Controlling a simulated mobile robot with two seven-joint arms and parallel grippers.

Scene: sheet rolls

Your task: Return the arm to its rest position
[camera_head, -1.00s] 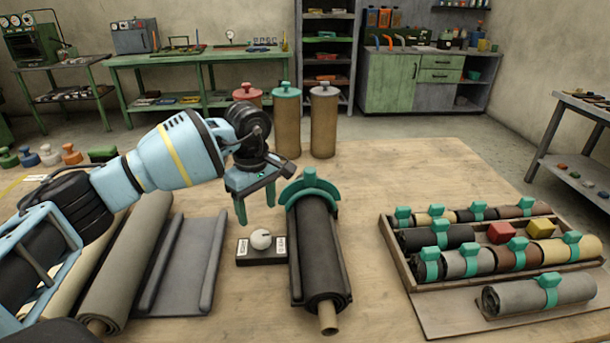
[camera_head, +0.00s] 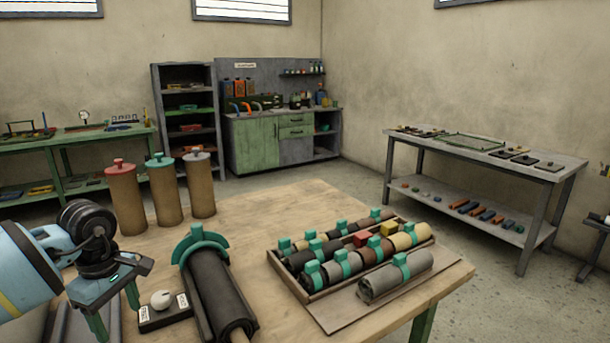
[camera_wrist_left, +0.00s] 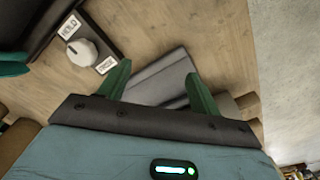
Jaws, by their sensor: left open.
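My left gripper (camera_head: 117,311) is at the lower left of the head view, raised above the table, with its green fingers apart and nothing between them. In the left wrist view its two fingers (camera_wrist_left: 158,85) point at the tabletop and a grey tray (camera_wrist_left: 160,82). A black block with a round white knob (camera_head: 165,310) sits on the table just right of the gripper. It also shows in the left wrist view (camera_wrist_left: 90,50). A dark roll in a cradle with a green arched end (camera_head: 217,290) lies right of the block. My right gripper does not show.
A wooden rack (camera_head: 325,290) of several rolls with green clips stands at the table's right. Several tall capped canisters (camera_head: 162,200) stand at the back left. The tabletop (camera_head: 270,215) between canisters and rack is clear. A grey side table (camera_head: 470,150) is at the right.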

